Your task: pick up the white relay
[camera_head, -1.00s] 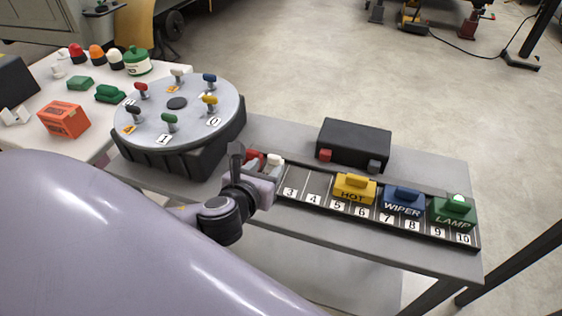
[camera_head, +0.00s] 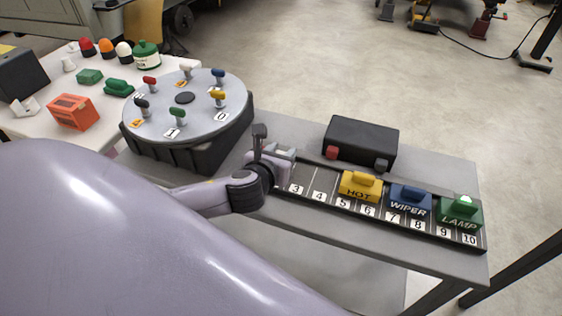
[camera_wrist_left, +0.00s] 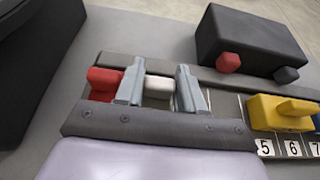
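A white block (camera_wrist_left: 159,87), which looks like the white relay, shows in the left wrist view at the left end of the numbered rail. A red block (camera_wrist_left: 104,82) is just left of it. My left gripper (camera_wrist_left: 160,88) has its fingers apart, one on each side of the white block. The left finger covers the border between the two blocks; I cannot tell whether either finger touches the white one. In the head view my left gripper (camera_head: 283,157) hides most of that end of the rail. My right gripper is not in view.
Yellow HOT (camera_head: 361,186), blue WIPER (camera_head: 410,199) and green LAMP (camera_head: 460,211) blocks fill the rail's right part. A black box (camera_head: 362,142) stands behind the rail. A round turntable (camera_head: 207,119) with several coloured pegs is left. Rail slots 3 and 4 look empty.

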